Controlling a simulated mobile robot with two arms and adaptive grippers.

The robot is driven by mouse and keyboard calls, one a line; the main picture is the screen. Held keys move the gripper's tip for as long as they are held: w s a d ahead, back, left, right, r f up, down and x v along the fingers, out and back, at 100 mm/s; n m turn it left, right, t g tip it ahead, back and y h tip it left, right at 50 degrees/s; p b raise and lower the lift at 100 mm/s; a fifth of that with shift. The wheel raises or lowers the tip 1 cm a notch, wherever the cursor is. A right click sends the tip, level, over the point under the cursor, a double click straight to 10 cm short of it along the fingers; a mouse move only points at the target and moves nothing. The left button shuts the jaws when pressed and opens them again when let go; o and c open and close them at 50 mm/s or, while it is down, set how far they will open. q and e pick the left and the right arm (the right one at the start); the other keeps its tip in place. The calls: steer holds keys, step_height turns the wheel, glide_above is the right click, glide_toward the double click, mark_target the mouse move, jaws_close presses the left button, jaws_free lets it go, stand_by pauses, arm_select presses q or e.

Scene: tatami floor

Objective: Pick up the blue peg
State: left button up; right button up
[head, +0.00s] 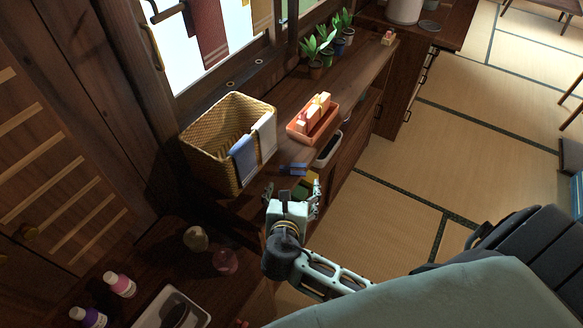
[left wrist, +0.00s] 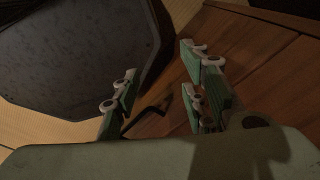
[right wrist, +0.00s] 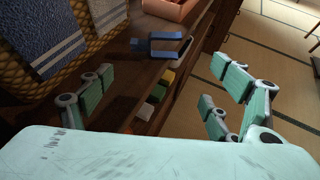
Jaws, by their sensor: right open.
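My right gripper (head: 293,190) is open and empty, just short of the peg in the head view. Its fingers spread wide in the right wrist view (right wrist: 153,95), with the peg beyond them. My left gripper (left wrist: 160,92) is open and empty in the left wrist view, near brown wood; it is not in the head view.
A wicker basket (head: 206,150) with cloths over its rim stands left of the peg. Potted plants (head: 327,52) line the back. Yellow and green items (right wrist: 160,88) sit below the shelf top.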

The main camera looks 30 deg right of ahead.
mark_target(292, 179)
steer(key=shift+w+d+n, duration=0.15)
steer(key=shift+w+n, duration=0.35)
steer(key=shift+w, duration=0.2)
steer(key=x, duration=0.4)
steer(key=p+x, duration=0.1)
steer(key=x, duration=0.1)
steer(key=shift+w+d+r, duration=0.15)
steer(key=shift+w, duration=0.35)
steer(key=shift+c, duration=0.2)
steer(key=c, duration=0.9)
